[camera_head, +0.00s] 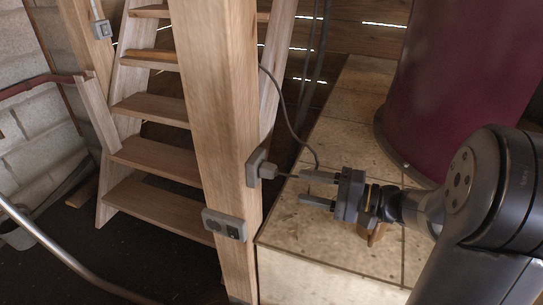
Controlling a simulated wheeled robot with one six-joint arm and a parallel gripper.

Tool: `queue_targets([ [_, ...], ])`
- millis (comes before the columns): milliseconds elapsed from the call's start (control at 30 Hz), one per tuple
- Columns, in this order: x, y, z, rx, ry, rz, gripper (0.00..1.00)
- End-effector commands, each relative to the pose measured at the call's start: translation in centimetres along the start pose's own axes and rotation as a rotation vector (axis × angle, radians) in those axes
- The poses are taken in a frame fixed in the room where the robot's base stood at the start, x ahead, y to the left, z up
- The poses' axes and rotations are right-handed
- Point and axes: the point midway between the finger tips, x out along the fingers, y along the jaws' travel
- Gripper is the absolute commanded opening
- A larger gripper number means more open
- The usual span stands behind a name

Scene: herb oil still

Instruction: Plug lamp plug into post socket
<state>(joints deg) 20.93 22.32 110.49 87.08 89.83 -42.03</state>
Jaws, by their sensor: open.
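A wooden post (225,120) stands upright in the middle. A grey socket plate (253,166) is on its right side. A small grey plug (268,171) sits at this plate, touching it as far as I can see; whether it is fully in I cannot tell. A dark cable (292,128) hangs from the post's upper right in a curve toward my gripper, and a short length shows right of the plug. My gripper (303,188) is open, just right of the plug, with its two fingers pointing left and apart from it. Nothing shows between the fingers.
A grey box with a round outlet and a switch (224,224) is lower on the post. Wooden stairs (150,152) stand behind left. A tiled ledge (330,240) lies under my gripper, with a large maroon vessel (455,75) behind. A metal pipe (50,245) crosses lower left.

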Motion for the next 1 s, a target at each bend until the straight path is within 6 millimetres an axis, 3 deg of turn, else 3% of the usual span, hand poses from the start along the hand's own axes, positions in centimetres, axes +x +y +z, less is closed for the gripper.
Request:
queue_targets([
  [567,0.0,-0.7,-0.7,-0.014,0.014,-0.041,0.53],
  [1000,5.5,-0.7,-0.7,-0.015,0.011,-0.039,0.53],
])
